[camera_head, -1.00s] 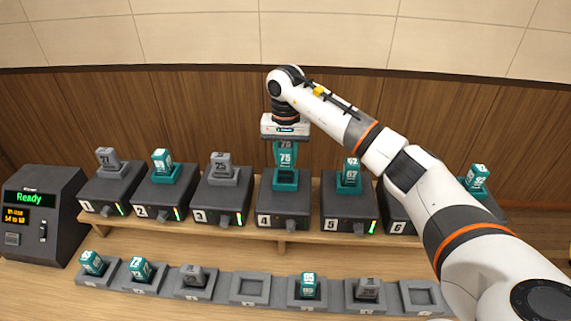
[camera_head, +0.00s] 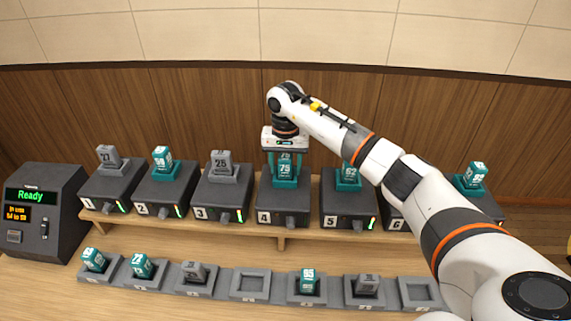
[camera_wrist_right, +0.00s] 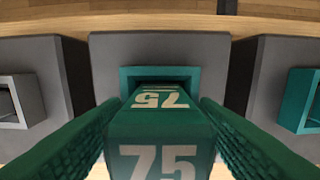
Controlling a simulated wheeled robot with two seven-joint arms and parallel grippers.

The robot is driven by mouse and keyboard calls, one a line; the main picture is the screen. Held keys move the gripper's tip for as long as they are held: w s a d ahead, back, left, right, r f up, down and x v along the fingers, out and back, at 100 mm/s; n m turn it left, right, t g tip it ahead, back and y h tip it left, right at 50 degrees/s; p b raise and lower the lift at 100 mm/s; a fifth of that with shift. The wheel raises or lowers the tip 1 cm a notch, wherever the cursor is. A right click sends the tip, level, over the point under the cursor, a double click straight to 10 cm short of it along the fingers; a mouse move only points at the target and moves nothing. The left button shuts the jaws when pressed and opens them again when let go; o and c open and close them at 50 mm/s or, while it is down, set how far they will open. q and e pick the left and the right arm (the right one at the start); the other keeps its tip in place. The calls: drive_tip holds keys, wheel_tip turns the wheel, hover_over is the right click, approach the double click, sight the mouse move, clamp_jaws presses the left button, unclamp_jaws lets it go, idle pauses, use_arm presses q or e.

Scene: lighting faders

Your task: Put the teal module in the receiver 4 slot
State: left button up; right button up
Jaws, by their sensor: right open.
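The teal module marked 75 (camera_head: 285,170) stands upright in the teal-rimmed slot on top of the receiver 4 box (camera_head: 284,208). My right gripper (camera_head: 285,160) is directly above it, pointing down. Its fingers are open, one on either side of the module. In the right wrist view the module (camera_wrist_right: 160,130) sits between the two green textured fingers, its lower end inside the teal slot rim (camera_wrist_right: 193,78). Whether a finger still touches it I cannot tell. My left gripper is not in view.
Receiver 3 (camera_head: 220,204), with a grey module, and receiver 5 (camera_head: 349,208), with a teal module, flank receiver 4 closely. A row of holders stands in front; the fourth holder (camera_head: 250,285) is empty. A console (camera_head: 40,212) reading Ready stands at left.

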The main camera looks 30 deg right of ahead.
drive_tip(key=shift+r, duration=0.55)
wheel_tip(320, 180, up, 11)
drive_tip(key=b, duration=0.2)
drive_tip(key=shift+r+b, duration=0.15)
drive_tip(key=shift+b, duration=0.25)
